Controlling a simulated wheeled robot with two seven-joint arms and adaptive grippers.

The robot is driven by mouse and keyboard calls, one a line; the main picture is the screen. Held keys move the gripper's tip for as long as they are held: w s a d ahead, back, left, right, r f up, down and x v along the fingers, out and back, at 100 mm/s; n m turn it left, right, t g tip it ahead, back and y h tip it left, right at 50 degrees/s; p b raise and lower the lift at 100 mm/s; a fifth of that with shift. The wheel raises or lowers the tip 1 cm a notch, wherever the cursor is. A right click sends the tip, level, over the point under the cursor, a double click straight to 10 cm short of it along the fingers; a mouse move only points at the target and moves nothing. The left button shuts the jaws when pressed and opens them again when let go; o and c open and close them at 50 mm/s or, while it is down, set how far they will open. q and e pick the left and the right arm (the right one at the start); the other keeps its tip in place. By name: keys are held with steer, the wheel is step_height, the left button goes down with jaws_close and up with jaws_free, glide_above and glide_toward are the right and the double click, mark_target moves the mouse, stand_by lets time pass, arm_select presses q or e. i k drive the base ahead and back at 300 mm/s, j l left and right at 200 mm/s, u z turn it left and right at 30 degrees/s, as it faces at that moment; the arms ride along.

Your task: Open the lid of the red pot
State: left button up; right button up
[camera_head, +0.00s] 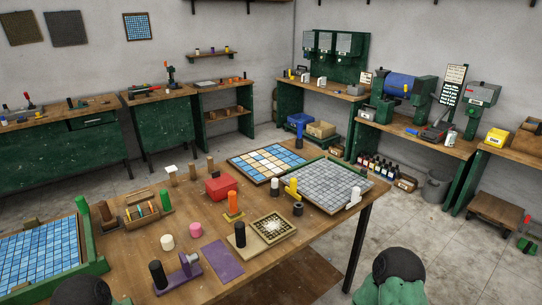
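A small red, box-like container (221,187) stands on the wooden worktable, near the middle of its far half. It is the only red pot-like thing I can make out on this table. Its top looks covered, but the lid's edge is too small to tell apart. Neither of my grippers shows in the head view. Only rounded dark and green parts of my arms show at the bottom edge, well apart from the red container.
The worktable (300,257) holds an orange cylinder (233,202) close in front of the red container, wooden posts behind it, and a grey tile sheet (322,183) to its right. A blue tile panel (40,250) lies at left. A purple sheet (222,260) lies in front.

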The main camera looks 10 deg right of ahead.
mark_target(218, 181)
steer(key=u, duration=0.25)
steer(key=i+l+u, duration=0.1)
steer(key=l+u, duration=0.25)
steer(key=i+l+u, duration=0.1)
steer(key=l+u, duration=0.15)
steer(key=u, duration=0.15)
steer(key=l+u, duration=0.35)
steer(key=i+j, duration=0.05)
